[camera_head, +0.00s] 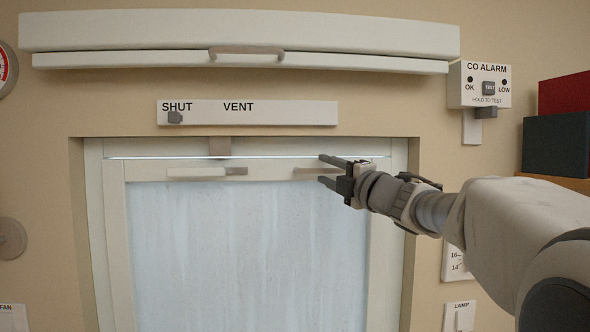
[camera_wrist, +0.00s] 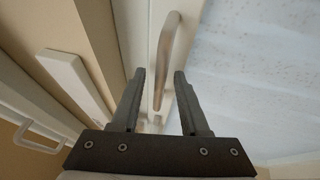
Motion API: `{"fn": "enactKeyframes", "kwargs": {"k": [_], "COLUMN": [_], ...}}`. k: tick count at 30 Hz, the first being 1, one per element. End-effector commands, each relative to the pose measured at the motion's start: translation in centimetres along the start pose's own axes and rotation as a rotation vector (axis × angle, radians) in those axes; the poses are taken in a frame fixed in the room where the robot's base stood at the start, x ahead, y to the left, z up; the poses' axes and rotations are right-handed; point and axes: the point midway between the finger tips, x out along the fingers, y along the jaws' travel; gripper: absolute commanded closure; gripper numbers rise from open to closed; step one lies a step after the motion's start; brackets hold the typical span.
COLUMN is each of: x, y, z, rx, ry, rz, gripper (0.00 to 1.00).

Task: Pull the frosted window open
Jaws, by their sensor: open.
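The frosted window (camera_head: 245,250) is a pale, streaked pane in a white frame, set in a recess of the wall. A thin bright line shows along its top edge. Its top rail carries a pale bar with a grey end (camera_head: 207,172) at left and a beige handle (camera_head: 310,172) at right. My gripper (camera_head: 322,170) is open at the right handle, overlapping its right part. In the wrist view a metallic handle (camera_wrist: 165,45) shows between and beyond the open fingers (camera_wrist: 160,73). Nothing is held, and I cannot tell whether the fingers touch the handle.
A grey tab (camera_head: 220,147) sits above the window. A white overhead locker with a handle (camera_head: 246,51) spans the top. A CO alarm (camera_head: 480,84) is at right, near dark and red boxes (camera_head: 556,143). My arm comes in from the right.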

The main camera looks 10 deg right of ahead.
Motion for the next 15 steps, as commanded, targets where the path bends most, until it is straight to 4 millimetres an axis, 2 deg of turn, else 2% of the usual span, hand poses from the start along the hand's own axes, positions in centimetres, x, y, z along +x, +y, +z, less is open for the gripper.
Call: {"fn": "enactKeyframes", "kwargs": {"k": [5, 8, 13, 15], "x": [0.01, -0.01, -0.02, -0.02], "y": [0.0, 0.0, 0.01, 0.01], "z": [-0.01, -0.01, 0.0, 0.0], "rx": [0.0, 0.0, 0.0, 0.0], "ry": [0.0, 0.0, 0.0, 0.0], "rz": [0.0, 0.0, 0.0, 0.0], "gripper": [0.55, 0.7, 1.0, 1.0]}}
